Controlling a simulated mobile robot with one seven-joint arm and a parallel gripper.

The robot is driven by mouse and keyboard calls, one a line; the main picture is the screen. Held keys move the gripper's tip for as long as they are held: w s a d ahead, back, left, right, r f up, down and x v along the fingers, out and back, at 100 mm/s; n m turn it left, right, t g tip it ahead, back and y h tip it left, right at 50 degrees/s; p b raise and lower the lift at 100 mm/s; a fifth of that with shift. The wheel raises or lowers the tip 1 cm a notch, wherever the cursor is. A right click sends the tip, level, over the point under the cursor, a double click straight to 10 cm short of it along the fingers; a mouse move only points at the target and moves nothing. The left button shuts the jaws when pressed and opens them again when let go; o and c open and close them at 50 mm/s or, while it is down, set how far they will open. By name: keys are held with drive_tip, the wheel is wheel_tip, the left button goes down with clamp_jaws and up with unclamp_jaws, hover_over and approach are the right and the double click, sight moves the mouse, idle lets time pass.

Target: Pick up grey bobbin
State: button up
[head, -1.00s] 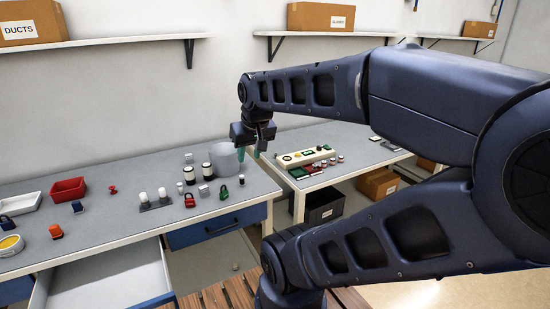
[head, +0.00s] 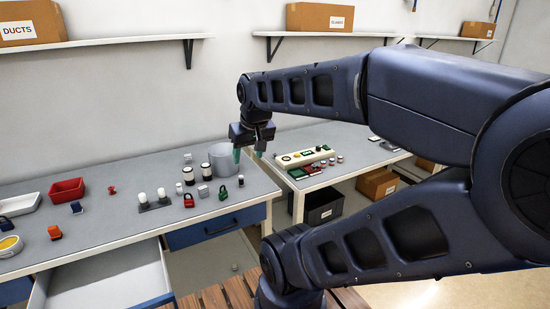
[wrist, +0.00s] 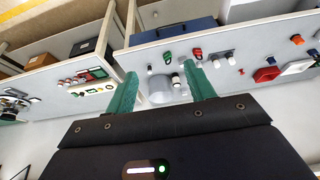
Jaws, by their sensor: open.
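My gripper (head: 249,155) hangs open and empty, its green fingers pointing down, above the right end of the left workbench (head: 120,235). It is beside the large grey cylindrical pot (head: 223,159). A small greyish piece (head: 204,190) stands in front of the pot among black-and-pale cylinders (head: 188,176); another small grey piece (head: 188,158) is behind them. I cannot tell which, if either, is the grey bobbin.
Red (head: 190,200) and green (head: 223,192) padlocks stand near the front edge. A holder with white-topped pieces (head: 153,201) and a red bin (head: 67,189) are farther left. A drawer (head: 110,275) is open below. The second bench (head: 345,170) carries a control panel (head: 305,156).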

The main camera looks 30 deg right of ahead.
drive_tip(key=shift+w, duration=0.1)
drive_tip(key=w+d+r+m, duration=0.2)
drive_tip(key=w+r, duration=0.1)
drive_tip(key=w, duration=0.6)
drive_tip(key=m+g+h, duration=0.2)
drive_tip(key=m+h, duration=0.2)
drive_tip(key=m, duration=0.5)
hover_over(275, 154)
drive_tip(key=s+a, duration=0.3)
drive_tip(key=a, duration=0.1)
wheel_tip(275, 154, down, 31)
drive_tip(key=shift+x, duration=5.65)
drive_tip(key=shift+w+a, duration=0.1)
drive_tip(key=shift+w, duration=0.05)
drive_tip(key=c, duration=1)
